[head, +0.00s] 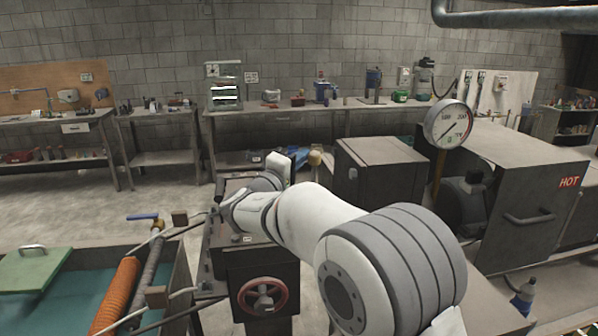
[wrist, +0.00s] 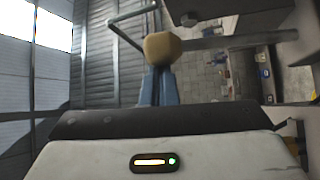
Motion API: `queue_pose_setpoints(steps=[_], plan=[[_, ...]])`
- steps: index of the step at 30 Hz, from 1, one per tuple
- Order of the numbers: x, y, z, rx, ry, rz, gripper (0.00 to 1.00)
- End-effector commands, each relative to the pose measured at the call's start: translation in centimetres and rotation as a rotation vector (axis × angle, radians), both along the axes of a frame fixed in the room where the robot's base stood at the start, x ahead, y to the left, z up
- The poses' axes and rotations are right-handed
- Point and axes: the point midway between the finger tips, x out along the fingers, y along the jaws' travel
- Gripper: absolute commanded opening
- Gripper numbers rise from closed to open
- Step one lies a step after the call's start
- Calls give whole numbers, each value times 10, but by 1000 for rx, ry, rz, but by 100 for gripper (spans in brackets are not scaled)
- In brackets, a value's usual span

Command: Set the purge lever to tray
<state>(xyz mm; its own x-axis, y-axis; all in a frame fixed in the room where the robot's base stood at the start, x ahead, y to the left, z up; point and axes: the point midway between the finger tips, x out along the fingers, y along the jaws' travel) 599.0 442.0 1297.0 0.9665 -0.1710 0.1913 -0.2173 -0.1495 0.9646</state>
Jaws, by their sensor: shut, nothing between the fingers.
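A tan ball knob (head: 315,157) shows just right of the end of my arm, and I take it for the purge lever's knob. In the wrist view the knob (wrist: 162,47) sits right beyond my fingertips. A bent grey rod (wrist: 125,36) runs to the knob's upper left. My gripper (wrist: 156,75) has blue fingers, shut together with nothing between them. Its fingers (head: 301,157) also show in the head view beside the knob. I cannot tell whether they touch it. The lever's pivot and any tray marking are hidden or too small to read.
A machine with a red handwheel (head: 263,296) stands below my arm. A round gauge (head: 448,124) and a box marked HOT (head: 528,205) are at right. A teal water tank with an orange coil (head: 116,296) and a blue-handled valve (head: 143,217) are at left.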

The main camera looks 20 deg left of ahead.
Motion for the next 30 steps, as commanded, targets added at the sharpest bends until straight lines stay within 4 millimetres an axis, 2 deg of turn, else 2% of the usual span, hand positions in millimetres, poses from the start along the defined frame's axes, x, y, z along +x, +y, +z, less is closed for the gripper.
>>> queue_pose_setpoints(steps=[1, 6, 30], plan=[[-4, 0, -12, 14, -17, 4, 0], [-15, -3, -12, 54, -74, 8, 0], [-54, -23, -25, 49, -67, 18, 0]])
